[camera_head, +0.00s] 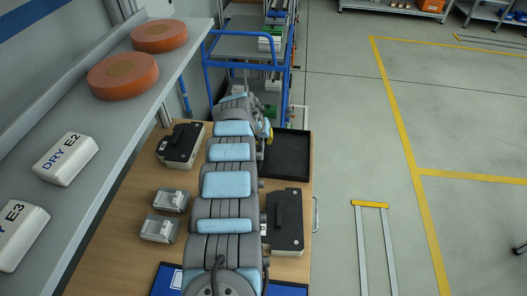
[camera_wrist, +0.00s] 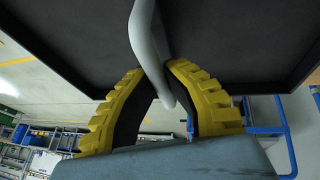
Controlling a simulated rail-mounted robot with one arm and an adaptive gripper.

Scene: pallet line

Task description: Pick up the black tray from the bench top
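The black tray (camera_head: 287,153) lies at the right edge of the wooden bench top (camera_head: 135,205), flat and empty as far as I can see. My gripper (camera_head: 268,132), with yellow fingers, is at the tray's left side, partly hidden by my arm. In the wrist view the tray (camera_wrist: 235,45) fills the upper part, close in front. The two curved yellow fingers of my gripper (camera_wrist: 155,70) lean toward each other with a gap between their tips. A grey bar crosses this gap. I cannot tell whether the fingertips touch the tray.
Black-and-white devices stand at the back left (camera_head: 181,145) and right front (camera_head: 285,222) of the bench. Two small clear boxes (camera_head: 165,214) are at left. A blue-framed cart (camera_head: 243,45) stands behind. A grey shelf (camera_head: 110,110) overhangs the left. The floor at right is mostly open.

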